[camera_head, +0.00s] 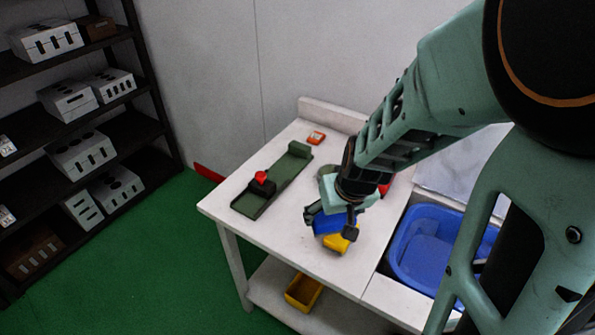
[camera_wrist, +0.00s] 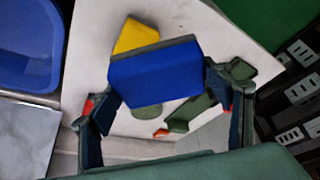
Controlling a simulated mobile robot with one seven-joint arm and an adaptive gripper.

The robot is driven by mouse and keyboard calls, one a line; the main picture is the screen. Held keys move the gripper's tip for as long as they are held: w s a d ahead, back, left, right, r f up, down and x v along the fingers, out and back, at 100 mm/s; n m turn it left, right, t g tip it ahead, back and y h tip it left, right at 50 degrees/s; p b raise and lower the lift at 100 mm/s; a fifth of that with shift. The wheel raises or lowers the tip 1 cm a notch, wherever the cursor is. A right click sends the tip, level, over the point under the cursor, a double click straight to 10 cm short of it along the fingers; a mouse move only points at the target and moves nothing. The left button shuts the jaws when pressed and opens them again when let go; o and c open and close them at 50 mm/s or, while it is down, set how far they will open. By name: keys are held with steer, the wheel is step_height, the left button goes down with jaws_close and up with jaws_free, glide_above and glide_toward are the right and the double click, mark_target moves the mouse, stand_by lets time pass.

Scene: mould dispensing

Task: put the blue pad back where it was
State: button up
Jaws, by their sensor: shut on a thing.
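My gripper (camera_head: 332,215) is over the white table and is shut on the blue pad (camera_head: 326,221). In the wrist view the blue pad (camera_wrist: 155,75) sits between the two fingers, its broad blue face toward the camera. A yellow piece (camera_head: 337,243) shows just beside the pad, and also past its far edge in the wrist view (camera_wrist: 133,36). I cannot tell whether pad and yellow piece touch. The pad's original spot cannot be made out.
A small orange-red item (camera_head: 316,138) lies at the back. A blue basin (camera_head: 430,245) is at right. A yellow bin (camera_head: 303,291) is on the lower shelf.

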steer(key=w+a+f, duration=0.4)
steer(key=w, duration=0.3)
steer(key=b, duration=0.3)
glide_toward(300, 216)
steer(key=shift+w+f, duration=0.75)
steer(key=shift+w, duration=0.2)
steer(key=shift+w+a+f+b, duration=0.15)
steer(key=shift+f+b, duration=0.45)
steer(key=shift+f, duration=0.3)
steer(key=shift+w+a+f+b, duration=0.1)
steer(key=shift+f+b, duration=0.45)
steer(key=shift+f, duration=0.35)
steer(key=shift+f, duration=0.15)
steer(key=o, duration=0.9)
steer(key=shift+f, duration=0.1)
steer(key=o, duration=0.4)
steer(key=shift+r, duration=0.2)
